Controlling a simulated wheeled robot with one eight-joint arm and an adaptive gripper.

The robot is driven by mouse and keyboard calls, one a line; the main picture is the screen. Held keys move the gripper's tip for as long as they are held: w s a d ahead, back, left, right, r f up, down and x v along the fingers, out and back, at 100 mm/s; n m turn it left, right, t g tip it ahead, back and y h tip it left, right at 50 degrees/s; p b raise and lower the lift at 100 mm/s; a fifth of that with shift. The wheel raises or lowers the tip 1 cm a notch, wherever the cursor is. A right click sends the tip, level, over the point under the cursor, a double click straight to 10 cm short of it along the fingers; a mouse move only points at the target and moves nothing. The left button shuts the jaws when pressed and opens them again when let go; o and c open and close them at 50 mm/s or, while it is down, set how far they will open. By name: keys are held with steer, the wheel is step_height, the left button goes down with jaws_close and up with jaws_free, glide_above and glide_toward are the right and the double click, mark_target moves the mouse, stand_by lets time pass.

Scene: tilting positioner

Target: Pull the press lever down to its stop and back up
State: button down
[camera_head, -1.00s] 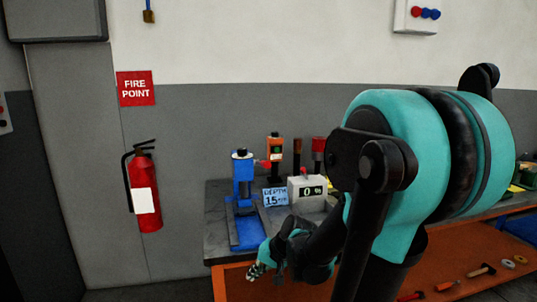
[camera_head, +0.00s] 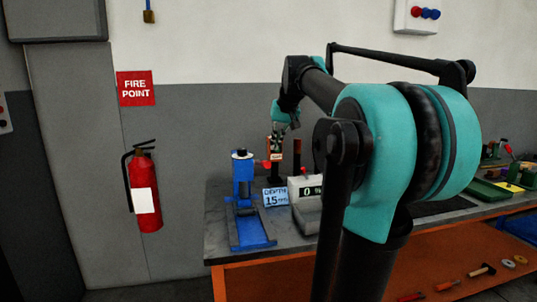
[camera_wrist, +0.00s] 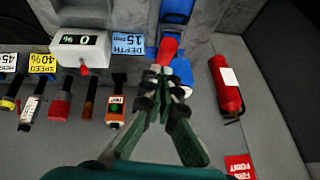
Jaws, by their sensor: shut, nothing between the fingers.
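The blue press (camera_head: 243,185) stands at the left end of the bench; its base shows in the wrist view (camera_wrist: 178,8). The lever's red knob (camera_head: 266,163) sticks out to the right of the press. In the wrist view the red knob (camera_wrist: 167,48) lies just beyond my fingertips. My gripper (camera_wrist: 163,76) is shut and empty. In the head view my gripper (camera_head: 279,129) is above and slightly right of the knob, pointing down. I cannot tell whether the fingertips touch the knob.
A blue DEPTH 15 sign (camera_head: 275,197) stands right of the press. Beside it is a grey box with a number display (camera_head: 306,190). An orange-and-black device (camera_head: 275,150) stands behind. A fire extinguisher (camera_head: 145,190) hangs on the wall to the left.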

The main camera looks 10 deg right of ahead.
step_height(320, 180, up, 7)
glide_above(262, 164)
steer(key=d, duration=0.2)
steer(key=f, duration=1.1)
steer(key=shift+s+d, duration=0.2)
steer(key=shift+s+a+f, duration=0.1)
steer(key=shift+s+f, duration=0.05)
steer(key=shift+f, duration=0.35)
steer(key=shift+s+f+t, duration=0.35)
steer(key=shift+f+t, duration=0.1)
steer(key=shift+f, duration=0.25)
steer(key=shift+s+f+t, duration=0.3)
steer(key=shift+f+t, duration=0.15)
steer(key=shift+f, duration=0.2)
